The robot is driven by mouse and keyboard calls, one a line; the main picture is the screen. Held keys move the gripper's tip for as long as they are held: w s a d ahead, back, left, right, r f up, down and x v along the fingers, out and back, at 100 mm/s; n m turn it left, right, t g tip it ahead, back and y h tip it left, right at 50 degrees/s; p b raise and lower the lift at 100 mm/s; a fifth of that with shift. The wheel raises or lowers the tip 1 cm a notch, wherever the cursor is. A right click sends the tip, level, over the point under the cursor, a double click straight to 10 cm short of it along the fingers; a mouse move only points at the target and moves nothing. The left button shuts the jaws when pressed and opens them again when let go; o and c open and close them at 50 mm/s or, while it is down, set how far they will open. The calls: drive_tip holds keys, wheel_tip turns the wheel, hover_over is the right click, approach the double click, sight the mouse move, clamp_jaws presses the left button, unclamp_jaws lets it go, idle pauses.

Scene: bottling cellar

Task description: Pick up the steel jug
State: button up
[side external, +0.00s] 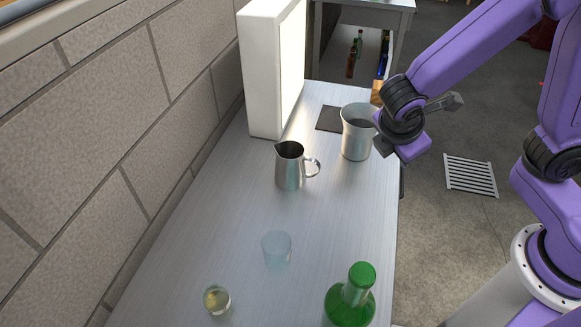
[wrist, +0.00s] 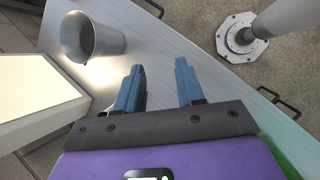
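The steel jug (side external: 290,168) stands upright on the metal table, left of the middle, with its handle to the right. I cannot make it out in the wrist view. My gripper (side external: 384,147) is to the right of the jug, apart from it, by the table's right edge and close to a larger steel bucket (side external: 356,138). In the wrist view my gripper (wrist: 160,68) has its two blue fingers spread with nothing between them. In the side view the fingers are mostly hidden.
The bucket also shows in the wrist view (wrist: 97,40). A white light box (side external: 262,75) stands behind the jug. A clear glass (side external: 277,251), a small glass with yellowish liquid (side external: 217,300) and a green bottle (side external: 350,303) stand nearer. The table between jug and clear glass is bare.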

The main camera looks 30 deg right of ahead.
sight(297, 167)
drive_tip(key=w+a+f+n+t+h, duration=0.5)
drive_tip(key=w+a+f+n, duration=0.25)
drive_tip(key=w+a, duration=0.4)
drive_tip(key=shift+t, duration=0.3)
drive_tip(key=shift+w+d+f, duration=0.2)
drive_tip(key=shift+w+f, duration=0.1)
drive_tip(key=shift+f, duration=0.85)
drive_tip(key=shift+w+d+f, duration=0.15)
drive_tip(key=shift+w+f, duration=0.2)
drive_tip(key=shift+f, duration=0.75)
drive_tip(key=shift+w+d+f, duration=0.2)
drive_tip(key=shift+w+f, duration=0.1)
drive_tip(key=shift+f, duration=0.85)
drive_tip(key=shift+f+x, duration=0.1)
drive_tip(key=shift+x, duration=1.2)
drive_tip(key=shift+f+x, duration=0.15)
drive_tip(key=shift+x, duration=1.15)
drive_tip(key=shift+s, duration=0.1)
clamp_jaws()
